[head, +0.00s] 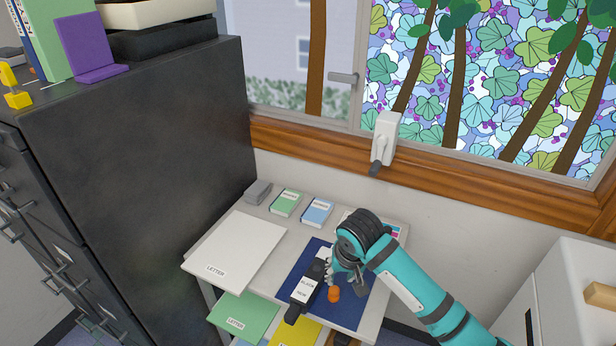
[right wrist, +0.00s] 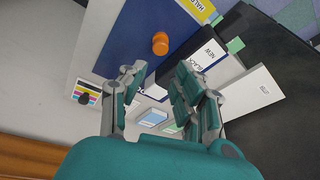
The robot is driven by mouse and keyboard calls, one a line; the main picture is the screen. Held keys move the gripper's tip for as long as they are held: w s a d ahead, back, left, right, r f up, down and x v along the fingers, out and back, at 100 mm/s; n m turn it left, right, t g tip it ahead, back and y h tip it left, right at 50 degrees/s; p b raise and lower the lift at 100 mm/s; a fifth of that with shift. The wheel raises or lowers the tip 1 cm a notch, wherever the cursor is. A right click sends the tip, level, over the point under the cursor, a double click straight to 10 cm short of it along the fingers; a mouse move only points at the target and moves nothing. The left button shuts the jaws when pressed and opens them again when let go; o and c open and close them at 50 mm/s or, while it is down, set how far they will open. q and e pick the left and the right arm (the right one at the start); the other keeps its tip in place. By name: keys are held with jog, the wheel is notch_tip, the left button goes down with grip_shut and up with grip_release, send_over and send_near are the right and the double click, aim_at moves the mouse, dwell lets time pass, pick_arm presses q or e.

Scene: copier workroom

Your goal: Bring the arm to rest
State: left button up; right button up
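My right arm, teal, reaches in from the lower right of the head view. Its right gripper (head: 348,278) hangs over the small table beside a black toner cartridge (head: 305,290) with a white label reading BLACK NEW. In the right wrist view the two fingers of the right gripper (right wrist: 163,82) are spread apart with nothing held between them. The cartridge (right wrist: 196,62) lies beyond the fingers there, partly hidden by one of them. An orange knob (head: 334,293) is close to the cartridge, over the blue mat (head: 352,312). My left gripper is not in view.
A white LETTER paper stack (head: 238,250) and green (head: 287,203) and blue (head: 317,211) boxes share the table. A dark cabinet (head: 150,130) stands left, a white machine (head: 575,295) right.

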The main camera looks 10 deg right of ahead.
jog(key=s+a+f+n+y, duration=0.1)
jog(key=s+f, duration=0.2)
jog(key=s, duration=0.3)
jog(key=s+a+f+n, duration=0.1)
jog(key=s+f+n, duration=0.1)
jog(key=s, duration=0.5)
jog(key=s+d+n+h, duration=0.1)
jog(key=s+d, duration=0.3)
jog(key=s, duration=0.4)
jog(key=s+d+n, duration=0.1)
jog(key=s+d, duration=0.2)
jog(key=s, duration=0.4)
notch_tip(320, 180, down, 25)
jog(key=s+g, duration=0.1)
jog(key=s+d+f+g, duration=0.1)
jog(key=s+d+f, duration=0.2)
jog(key=s+f, duration=1.3)
jog(key=shift+s+f, duration=0.35)
jog(key=shift+s, duration=0.1)
